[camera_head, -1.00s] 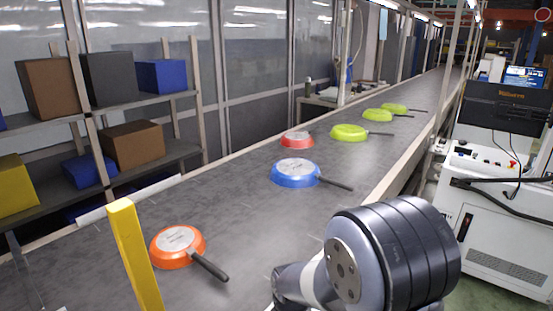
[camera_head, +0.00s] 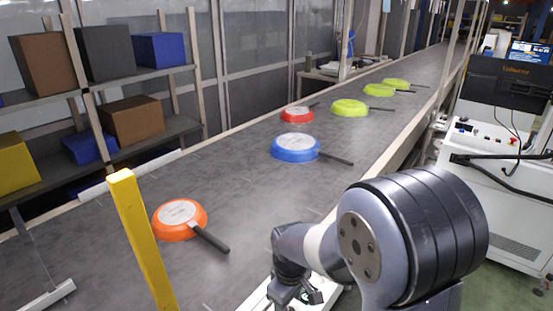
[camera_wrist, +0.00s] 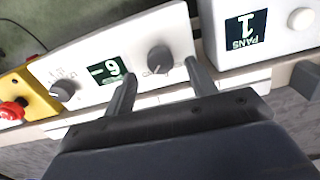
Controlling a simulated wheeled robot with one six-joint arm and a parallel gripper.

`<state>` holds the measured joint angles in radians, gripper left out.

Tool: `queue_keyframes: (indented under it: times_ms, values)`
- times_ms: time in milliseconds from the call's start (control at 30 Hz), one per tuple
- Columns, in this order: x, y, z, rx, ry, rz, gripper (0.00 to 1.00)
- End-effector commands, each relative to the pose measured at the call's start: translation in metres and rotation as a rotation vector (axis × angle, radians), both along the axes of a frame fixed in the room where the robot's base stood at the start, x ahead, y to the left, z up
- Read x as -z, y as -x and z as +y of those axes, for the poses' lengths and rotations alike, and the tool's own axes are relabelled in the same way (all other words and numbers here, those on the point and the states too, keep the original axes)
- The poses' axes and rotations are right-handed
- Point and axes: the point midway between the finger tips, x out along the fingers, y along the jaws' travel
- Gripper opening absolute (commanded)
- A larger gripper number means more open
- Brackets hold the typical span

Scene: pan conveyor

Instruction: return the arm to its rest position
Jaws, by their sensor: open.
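My arm fills the lower right of the head view, with part of my gripper end (camera_head: 292,288) low in that picture. In the wrist view, my gripper (camera_wrist: 160,70) shows two separated fingers with nothing held between them. Beyond them is a white control box (camera_wrist: 95,52) with a display and two dark knobs. One knob (camera_wrist: 159,60) appears between the fingers; I cannot tell whether they touch it. A second white box (camera_wrist: 280,45) marked PANS shows upside down at the right.
A grey conveyor (camera_head: 110,240) carries an orange pan (camera_head: 180,220), a blue pan (camera_head: 295,148), a red pan (camera_head: 297,115) and several green pans (camera_head: 349,107). A yellow post (camera_head: 142,240) stands nearby. A red button (camera_wrist: 12,110) on a yellow box is at the wrist view's left.

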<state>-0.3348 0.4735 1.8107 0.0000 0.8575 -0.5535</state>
Motion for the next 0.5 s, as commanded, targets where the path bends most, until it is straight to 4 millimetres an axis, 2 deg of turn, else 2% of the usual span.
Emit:
queue_keyframes:
  times_ms: [33, 167, 200, 500]
  values:
    - [0.013, 0.001, 0.0, 0.0, 0.002, 0.005, 0.54]
    - [0.038, 0.001, 0.0, -0.001, 0.002, 0.005, 0.54]
    - [0.032, 0.0, 0.0, -0.041, 0.0, 0.0, 0.54]
    - [0.031, 0.0, 0.0, -0.291, 0.0, 0.0, 0.54]
